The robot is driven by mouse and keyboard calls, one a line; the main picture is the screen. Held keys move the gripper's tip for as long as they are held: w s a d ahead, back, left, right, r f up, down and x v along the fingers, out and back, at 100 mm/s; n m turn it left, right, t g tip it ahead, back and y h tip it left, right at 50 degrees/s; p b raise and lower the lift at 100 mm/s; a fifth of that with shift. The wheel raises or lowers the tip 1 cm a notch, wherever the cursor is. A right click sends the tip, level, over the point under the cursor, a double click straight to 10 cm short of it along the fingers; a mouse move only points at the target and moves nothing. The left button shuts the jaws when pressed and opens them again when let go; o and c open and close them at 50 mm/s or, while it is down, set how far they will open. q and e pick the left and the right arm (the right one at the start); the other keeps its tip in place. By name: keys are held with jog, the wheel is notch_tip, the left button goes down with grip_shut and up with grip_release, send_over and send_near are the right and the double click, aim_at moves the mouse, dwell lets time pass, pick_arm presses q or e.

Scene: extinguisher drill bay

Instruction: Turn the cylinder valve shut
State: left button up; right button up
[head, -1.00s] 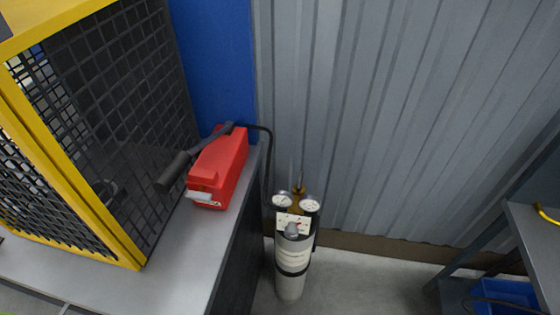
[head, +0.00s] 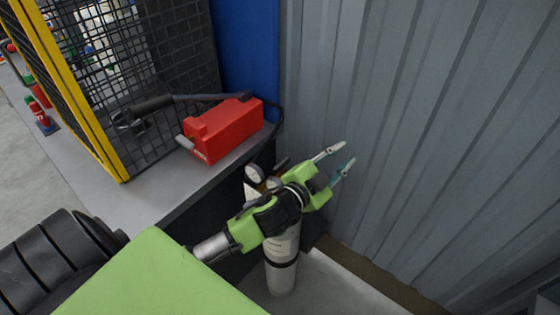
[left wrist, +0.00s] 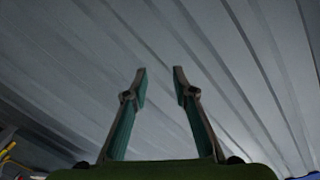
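The gas cylinder (head: 281,277) is a light grey-white bottle with a dark band, upright on the floor between the bench and the corrugated wall. One of its gauges (head: 254,173) shows at the top; the valve and most of the regulator are hidden behind my left arm. My left gripper (head: 339,157) is open and empty, above and to the right of the cylinder top, its fingers pointing toward the wall. In the left wrist view the two fingers (left wrist: 160,82) stand apart with only the wall between them. My right gripper is not in view.
A red box (head: 224,128) with a dark hose and nozzle sits on the grey bench (head: 150,196) left of the cylinder. A yellow-framed mesh cage (head: 75,95) stands on the bench. The corrugated wall (head: 440,130) is close beyond the gripper.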

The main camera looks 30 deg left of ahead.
pick_arm(q)
jog(key=s+d+r+m+h, duration=0.1)
jog(key=d+r+m+h, duration=0.45)
jog(key=r, duration=0.25)
jog(key=s+d+r+m+h, duration=0.1)
jog(key=d+r+m+h, duration=0.4)
jog(key=r, duration=0.4)
jog(key=s+d+r+m+g+h, duration=0.2)
jog(key=s+d+m+g+h, duration=0.4)
jog(key=m+g, duration=0.55)
jog(key=m+g+y+b, duration=0.1)
jog(key=m+y, duration=0.4)
jog(key=y, duration=1.4)
send_near(281, 162)
jog(key=shift+m+h, duration=0.25)
jog(key=shift+m, duration=0.05)
jog(key=p+x, duration=0.2)
jog(key=x, duration=0.6)
jog(key=shift+w+a+f, duration=0.1)
jog(key=shift+a+f, duration=0.05)
jog(key=shift+f, duration=0.15)
